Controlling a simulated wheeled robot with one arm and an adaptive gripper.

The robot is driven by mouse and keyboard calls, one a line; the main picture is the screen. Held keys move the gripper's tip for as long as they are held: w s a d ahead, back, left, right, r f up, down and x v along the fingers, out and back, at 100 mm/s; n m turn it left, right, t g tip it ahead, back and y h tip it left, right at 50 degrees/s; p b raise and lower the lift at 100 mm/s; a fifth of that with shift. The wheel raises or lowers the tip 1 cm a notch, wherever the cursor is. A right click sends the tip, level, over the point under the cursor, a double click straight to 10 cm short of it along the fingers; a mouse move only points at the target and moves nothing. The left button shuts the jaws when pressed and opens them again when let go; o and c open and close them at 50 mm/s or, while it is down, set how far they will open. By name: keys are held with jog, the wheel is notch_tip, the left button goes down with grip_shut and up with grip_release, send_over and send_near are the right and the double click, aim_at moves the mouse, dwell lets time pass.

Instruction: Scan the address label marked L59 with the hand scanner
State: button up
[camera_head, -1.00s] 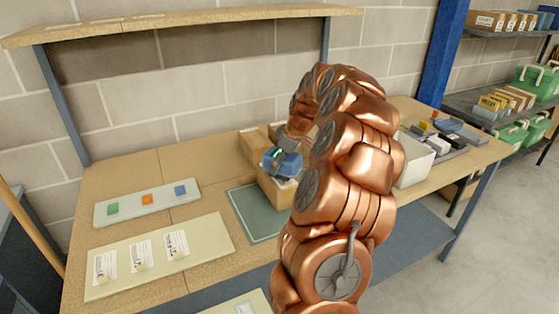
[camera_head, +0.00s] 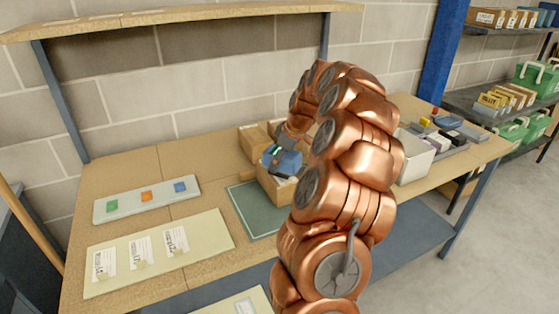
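Three white labels lie in a row on a cream board (camera_head: 205,240) at the front left of the bench: a left label (camera_head: 104,263), a middle label (camera_head: 140,250) and a right label (camera_head: 175,241). Their print is too small for me to tell which is L59. A blue and dark device (camera_head: 283,160), perhaps the hand scanner, sits at the top of an open cardboard box (camera_head: 272,187). My copper arm reaches over the bench, and its end is beside this device. My gripper's fingers are mostly hidden, so I cannot tell whether they touch or hold it.
A pale tray (camera_head: 150,203) with green, orange and blue squares lies behind the board. A green mat (camera_head: 248,212) lies by the box. A white box (camera_head: 415,160) and small goods stand on the right. A shelf (camera_head: 180,20) hangs above. The left of the bench has free room.

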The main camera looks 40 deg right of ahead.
aim_at(276, 150)
jog(key=shift+f+b, duration=0.55)
jog(key=shift+f, duration=0.05)
dwell(0.4)
jog(key=shift+r, duration=3.55)
